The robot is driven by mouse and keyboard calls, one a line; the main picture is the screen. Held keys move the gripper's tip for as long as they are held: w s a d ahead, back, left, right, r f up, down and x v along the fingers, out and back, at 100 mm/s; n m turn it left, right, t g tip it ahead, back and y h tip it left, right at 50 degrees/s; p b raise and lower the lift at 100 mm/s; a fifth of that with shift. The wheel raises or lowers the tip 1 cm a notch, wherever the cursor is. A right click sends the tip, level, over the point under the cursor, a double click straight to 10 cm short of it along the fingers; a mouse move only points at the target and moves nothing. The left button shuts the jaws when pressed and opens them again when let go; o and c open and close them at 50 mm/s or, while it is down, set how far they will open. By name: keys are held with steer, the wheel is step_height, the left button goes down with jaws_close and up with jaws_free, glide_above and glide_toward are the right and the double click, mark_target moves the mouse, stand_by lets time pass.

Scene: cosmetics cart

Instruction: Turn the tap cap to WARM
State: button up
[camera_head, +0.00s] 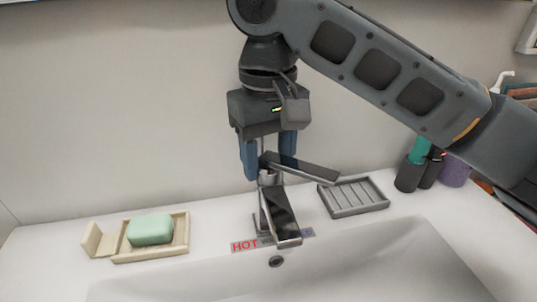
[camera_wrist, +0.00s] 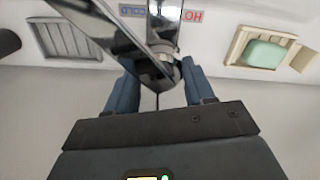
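The tap (camera_head: 264,205) stands behind the basin, its dark glossy spout (camera_head: 284,218) pointing forward. Its cap (camera_head: 305,169) is a flat dark lever on top, pointing right and slightly forward. In the wrist view the cap (camera_wrist: 98,22) slants to the upper left. A label strip in front shows a red HOT (camera_head: 244,246) at left and a blue end (camera_head: 308,233) at right, which reads COLD in the wrist view (camera_wrist: 132,11). The spout hides part of the middle. My gripper (camera_head: 268,163) points down, open, with blue fingers on both sides of the cap's round base. Contact is unclear.
A green soap (camera_head: 150,229) sits in a beige dish (camera_head: 182,240) at left. A grey slatted tray (camera_head: 353,197) lies close to the right of the lever. Dark cups (camera_head: 408,176) stand further right. The white basin (camera_head: 380,265) in front is empty; the wall is behind.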

jaws_close()
steer(key=shift+d, duration=0.1)
